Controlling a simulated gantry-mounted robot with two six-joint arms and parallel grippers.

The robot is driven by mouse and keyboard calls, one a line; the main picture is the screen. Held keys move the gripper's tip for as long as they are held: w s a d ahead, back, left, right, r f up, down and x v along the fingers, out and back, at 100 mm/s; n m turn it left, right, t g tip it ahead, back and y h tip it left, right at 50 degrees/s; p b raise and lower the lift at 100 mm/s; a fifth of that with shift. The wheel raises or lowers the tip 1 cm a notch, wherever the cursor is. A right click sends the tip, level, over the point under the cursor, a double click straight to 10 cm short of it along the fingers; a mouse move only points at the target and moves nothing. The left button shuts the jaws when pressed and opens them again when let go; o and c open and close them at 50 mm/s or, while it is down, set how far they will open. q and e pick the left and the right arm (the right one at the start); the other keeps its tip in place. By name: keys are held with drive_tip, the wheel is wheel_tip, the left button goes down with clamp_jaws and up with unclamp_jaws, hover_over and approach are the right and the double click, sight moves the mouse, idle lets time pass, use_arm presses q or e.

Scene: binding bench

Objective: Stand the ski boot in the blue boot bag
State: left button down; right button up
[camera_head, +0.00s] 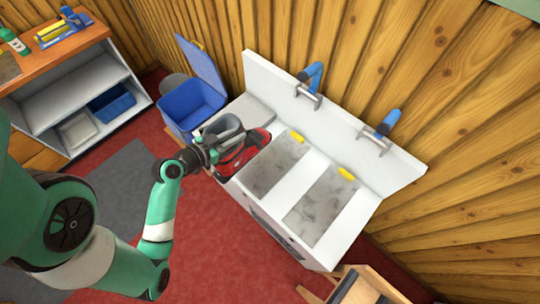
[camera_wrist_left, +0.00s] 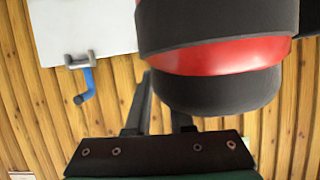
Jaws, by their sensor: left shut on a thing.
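The ski boot (camera_head: 240,158) is red and dark grey. My left gripper (camera_head: 218,146) is shut on it and holds it over the left end of the white sink unit. In the left wrist view the boot (camera_wrist_left: 220,56) fills the upper right, with a red band between dark parts; part of it is out of frame. The blue boot bag (camera_head: 182,112) stands left of the sink unit, its lid (camera_head: 201,62) raised. The boot is apart from the bag, to its lower right. My right gripper is not in view.
The white sink unit (camera_head: 313,176) has two grey basins, two blue-handled taps and yellow pieces on the basin rims. A grey bin (camera_head: 174,87) stands behind the bag. A shelf unit (camera_head: 82,82) is at the upper left.

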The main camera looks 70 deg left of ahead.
use_arm(q)
drive_tip(key=w+d+f+b, duration=0.3)
drive_tip(key=w+f+b, duration=0.6)
drive_tip(key=w+f, duration=0.3)
drive_tip(key=shift+w+f, duration=0.3)
drive_tip(key=shift+w, duration=0.55)
drive_tip(key=shift+f, duration=0.1)
drive_tip(key=c, duration=1.2)
unclamp_jaws()
drive_tip(key=shift+s+d+f, duration=0.1)
drive_tip(key=shift+f, duration=0.1)
drive_tip(key=o, duration=0.4)
drive_tip(key=shift+r, duration=0.1)
